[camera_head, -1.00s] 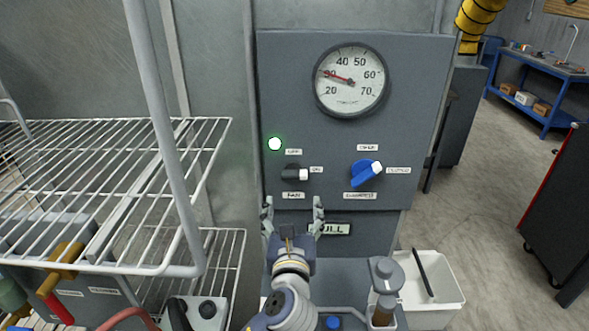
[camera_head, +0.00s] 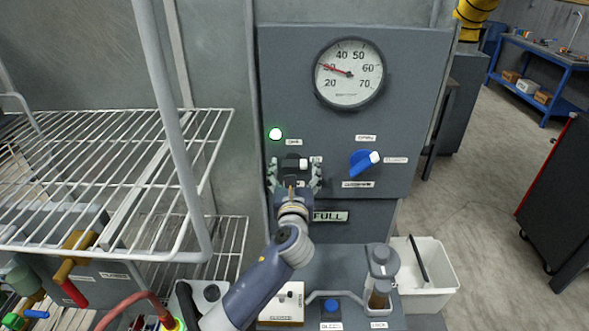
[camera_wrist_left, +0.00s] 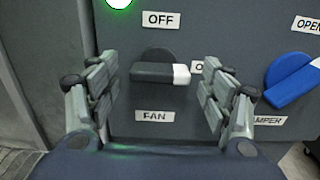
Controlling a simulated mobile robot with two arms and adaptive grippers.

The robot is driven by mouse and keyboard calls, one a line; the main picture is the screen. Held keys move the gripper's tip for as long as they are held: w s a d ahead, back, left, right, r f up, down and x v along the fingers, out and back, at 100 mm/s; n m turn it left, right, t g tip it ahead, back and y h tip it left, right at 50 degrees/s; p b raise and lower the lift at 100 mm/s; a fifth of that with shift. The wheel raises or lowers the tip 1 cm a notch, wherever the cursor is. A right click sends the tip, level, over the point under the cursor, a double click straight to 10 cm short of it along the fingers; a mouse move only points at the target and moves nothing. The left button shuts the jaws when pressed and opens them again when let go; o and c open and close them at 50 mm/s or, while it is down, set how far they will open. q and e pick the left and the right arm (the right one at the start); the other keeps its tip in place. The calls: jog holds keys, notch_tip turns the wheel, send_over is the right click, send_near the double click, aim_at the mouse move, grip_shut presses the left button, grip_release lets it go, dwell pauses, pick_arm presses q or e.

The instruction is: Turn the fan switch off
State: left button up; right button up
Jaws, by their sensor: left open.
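The fan switch (camera_head: 293,163) is a black rotary knob with a white tip on the grey control panel (camera_head: 420,60). In the left wrist view the fan switch (camera_wrist_left: 160,72) lies level, its white tip pointing right toward a partly hidden label. An OFF label (camera_wrist_left: 161,19) is above it and a FAN label (camera_wrist_left: 155,116) below. A green lamp (camera_head: 275,134) glows at its upper left. My left gripper (camera_head: 295,178) is open in front of the switch, one finger on each side, with gaps between fingers and knob. My right gripper is not in view.
A blue damper knob (camera_head: 363,162) sits right of the fan switch, below a round gauge (camera_head: 349,73). A white wire rack (camera_head: 110,180) stands close on the left. A white bin (camera_head: 440,268) and a capped jar (camera_head: 381,275) are at lower right.

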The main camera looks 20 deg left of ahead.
pick_arm(q)
jog(key=c, duration=1.1)
jog(key=shift+o, duration=0.2)
jog(key=shift+n, duration=0.6)
jog(key=n, duration=0.3)
jog(key=shift+r, duration=0.1)
jog(key=n+b, duration=0.1)
jog(key=n, duration=0.1)
jog(key=shift+n, duration=0.4)
jog(key=n+b, duration=0.1)
jog(key=n, duration=0.4)
jog(key=shift+a+n+b, duration=0.15)
jog(key=shift+n+b, duration=0.15)
jog(key=n+b, duration=0.1)
jog(key=n, duration=0.3)
jog(key=shift+n+b, duration=0.4)
jog(key=shift+n, duration=0.2)
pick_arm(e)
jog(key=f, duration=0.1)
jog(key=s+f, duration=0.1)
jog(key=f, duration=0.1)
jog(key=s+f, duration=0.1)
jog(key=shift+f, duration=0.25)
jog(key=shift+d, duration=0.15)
